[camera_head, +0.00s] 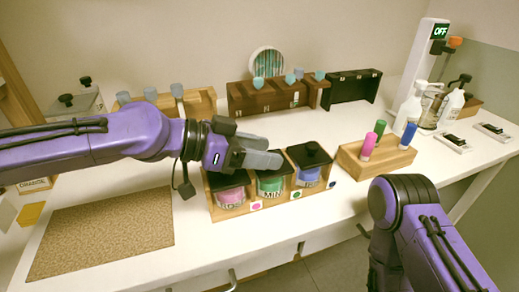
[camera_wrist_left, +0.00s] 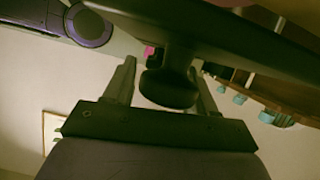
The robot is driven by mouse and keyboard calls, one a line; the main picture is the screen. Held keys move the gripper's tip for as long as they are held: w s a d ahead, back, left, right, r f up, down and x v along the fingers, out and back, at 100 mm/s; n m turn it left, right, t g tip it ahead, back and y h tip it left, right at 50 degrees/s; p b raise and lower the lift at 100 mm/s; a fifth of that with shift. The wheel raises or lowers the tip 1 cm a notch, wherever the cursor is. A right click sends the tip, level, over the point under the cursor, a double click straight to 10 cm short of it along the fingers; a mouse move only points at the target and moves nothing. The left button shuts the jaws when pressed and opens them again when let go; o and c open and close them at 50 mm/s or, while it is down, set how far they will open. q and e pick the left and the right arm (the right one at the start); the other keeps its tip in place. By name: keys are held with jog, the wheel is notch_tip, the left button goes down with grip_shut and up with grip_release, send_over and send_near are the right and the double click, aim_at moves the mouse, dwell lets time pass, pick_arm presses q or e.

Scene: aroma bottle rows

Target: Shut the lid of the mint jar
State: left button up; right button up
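The mint jar (camera_head: 268,186) has green contents and a label that partly reads "MIN". It stands in the middle of a wooden holder between the pink jar (camera_head: 230,195) and the blue jar (camera_head: 307,176). My left gripper (camera_head: 262,158) is right above the mint jar and hides much of its top, so I cannot tell the lid's angle in the head view. In the left wrist view a dark lid with a round knob (camera_wrist_left: 168,88) shows; the knob is between the two spread fingers, with a gap at the left finger. My right gripper is out of view.
A wooden block (camera_head: 375,160) with pink, green and blue sticks stands right of the jars. A tan mat (camera_head: 105,232) lies at front left. Wooden racks (camera_head: 262,98) stand behind. My right arm is at the front right edge.

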pick_arm(q)
jog(key=v, duration=1)
jog(key=shift+a+r, duration=0.1)
jog(key=shift+a, duration=0.15)
